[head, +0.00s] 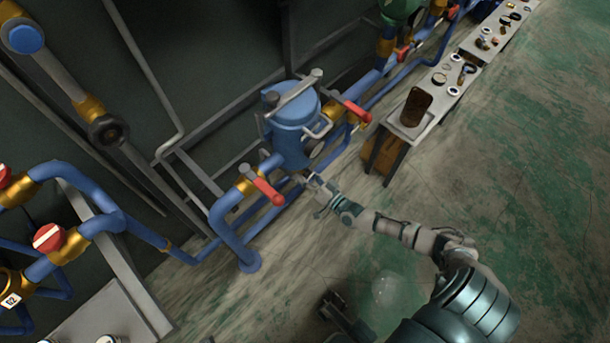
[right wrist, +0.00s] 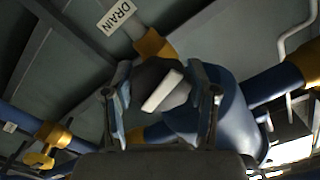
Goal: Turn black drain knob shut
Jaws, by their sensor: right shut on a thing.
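The black drain knob (right wrist: 148,73) has a pale bar (right wrist: 163,91) across its face, tilted up to the right. It sits at a brass fitting (right wrist: 154,45) below a white DRAIN label (right wrist: 116,16) in the right wrist view. My right gripper (right wrist: 163,104) is shut on the knob, one finger on each side. In the head view my right gripper (head: 312,183) is low beside the blue tank (head: 291,132), and I cannot make out the knob there. A dark, jaw-like part at the bottom of the head view may be my left gripper (head: 331,303); its jaws are unclear.
Red-handled valves (head: 264,187) and blue pipes (head: 232,237) surround the tank. Another red handle (head: 357,111) is close to its right. A long bench (head: 432,118) with small parts stands at the upper right. The green-grey floor (head: 540,200) at right is clear.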

